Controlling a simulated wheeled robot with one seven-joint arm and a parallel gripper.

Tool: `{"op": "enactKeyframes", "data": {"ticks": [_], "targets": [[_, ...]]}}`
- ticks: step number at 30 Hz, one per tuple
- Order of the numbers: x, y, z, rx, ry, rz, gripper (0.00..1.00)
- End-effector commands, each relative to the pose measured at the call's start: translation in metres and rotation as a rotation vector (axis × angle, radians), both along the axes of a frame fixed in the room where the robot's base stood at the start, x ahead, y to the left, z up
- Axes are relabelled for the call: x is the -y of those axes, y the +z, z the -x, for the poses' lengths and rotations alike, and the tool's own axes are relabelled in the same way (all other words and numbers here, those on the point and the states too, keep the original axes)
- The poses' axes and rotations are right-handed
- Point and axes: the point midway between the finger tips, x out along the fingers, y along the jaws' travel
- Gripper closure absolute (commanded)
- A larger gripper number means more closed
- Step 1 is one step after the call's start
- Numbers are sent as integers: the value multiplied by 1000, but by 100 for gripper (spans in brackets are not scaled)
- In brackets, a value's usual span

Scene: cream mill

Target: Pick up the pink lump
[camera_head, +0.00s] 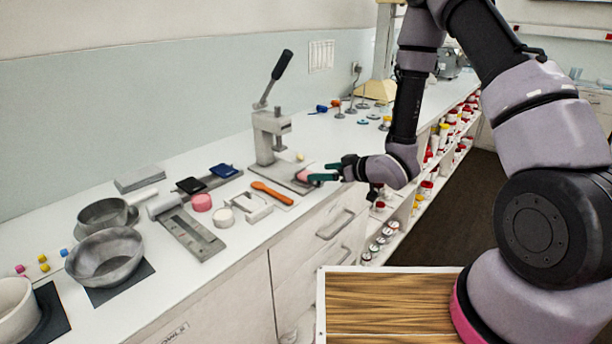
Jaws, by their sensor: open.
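A small pink lump (304,174) lies on the grey base plate of the lever press (270,135), at the plate's right end near the counter's front edge. My gripper (326,172) reaches in from the right, low over the counter, with its teal fingertips open beside the lump. The fingers partly overlap the lump's right side, and I cannot tell whether they touch it. A round pink disc (202,202) sits farther left on the counter, apart from my gripper.
A white disc (223,217), a grey ruled plate (190,234), and metal bowls (104,258) stand farther left. Stands and blue and red items are behind the press. Drawers (336,224) drop below the counter edge.

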Motion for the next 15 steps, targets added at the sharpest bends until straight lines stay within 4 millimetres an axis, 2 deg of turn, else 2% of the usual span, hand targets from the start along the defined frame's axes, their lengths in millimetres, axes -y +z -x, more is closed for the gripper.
{"op": "enactKeyframes", "data": {"ticks": [8, 15], "targets": [[-18, -10, -15, 0, 0, 1, 12], [-40, -25, -39, -1, 0, 2, 12]]}}
